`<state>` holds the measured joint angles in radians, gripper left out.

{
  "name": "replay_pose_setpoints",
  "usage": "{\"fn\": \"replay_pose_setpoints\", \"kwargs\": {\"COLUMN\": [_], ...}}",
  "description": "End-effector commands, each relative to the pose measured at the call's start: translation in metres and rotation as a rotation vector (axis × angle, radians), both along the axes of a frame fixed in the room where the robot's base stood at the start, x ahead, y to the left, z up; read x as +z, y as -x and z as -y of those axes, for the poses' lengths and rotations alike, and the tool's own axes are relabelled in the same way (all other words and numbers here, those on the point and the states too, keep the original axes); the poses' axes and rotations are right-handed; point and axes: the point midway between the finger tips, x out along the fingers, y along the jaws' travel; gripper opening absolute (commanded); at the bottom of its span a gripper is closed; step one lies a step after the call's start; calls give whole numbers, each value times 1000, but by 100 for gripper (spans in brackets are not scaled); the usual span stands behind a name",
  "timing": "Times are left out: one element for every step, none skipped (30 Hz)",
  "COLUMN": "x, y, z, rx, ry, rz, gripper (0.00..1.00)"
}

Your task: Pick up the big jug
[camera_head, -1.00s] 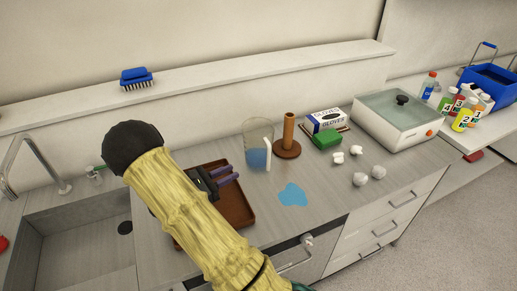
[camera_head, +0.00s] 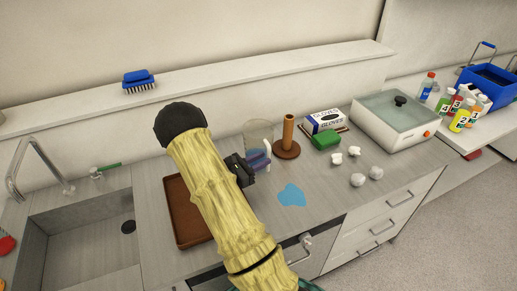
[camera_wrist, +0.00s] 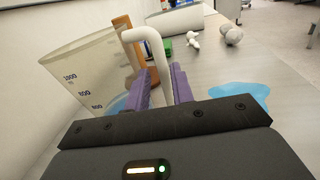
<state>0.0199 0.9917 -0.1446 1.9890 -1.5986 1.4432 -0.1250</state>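The big jug is a clear, graduated jug (camera_head: 258,131) with a white handle and blue liquid, standing on the counter. In the wrist view the jug (camera_wrist: 85,72) is at the left, with its white handle (camera_wrist: 157,62) toward me. My gripper (camera_head: 266,160) is in front of the jug, partly hiding its lower part and handle in the head view. In the wrist view the purple fingers of my gripper (camera_wrist: 161,84) stand apart on either side of the handle. A narrow gap seems to show; firm contact is not clear.
A brown post on a round base (camera_head: 288,136) stands close right of the jug. A glove box (camera_head: 325,121), green sponge (camera_head: 325,139) and white crumpled pieces (camera_head: 358,180) lie farther right. A blue spill (camera_head: 291,195) lies in front. A brown tray (camera_head: 185,225) is left.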

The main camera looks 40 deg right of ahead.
Motion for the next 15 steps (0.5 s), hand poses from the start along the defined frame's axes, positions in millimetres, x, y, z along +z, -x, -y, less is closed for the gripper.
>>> {"fn": "replay_pose_setpoints", "kwargs": {"x": [0,0,0,0,1,1,1,2,2,2,3,3,3,2,2], "y": [0,0,0,0,1,1,2,3,4,4,5,6,7,7,7], "z": [0,0,0,1,2,5,7,10,15,19,23,29,33,38,43], "rx": [0,0,-1,-1,-2,-3,-4,-5,-5,-5,-6,-6,-6,-6,-4], "ry": [0,0,0,0,0,0,0,0,0,0,0,1,1,1,1], "rz": [0,0,0,-1,-1,-1,-1,-2,-2,-2,-3,-3,-2,-2,-2], "gripper": [24,24,24,24,24,24,24,24,24,24,24,24,24,24,24]}}
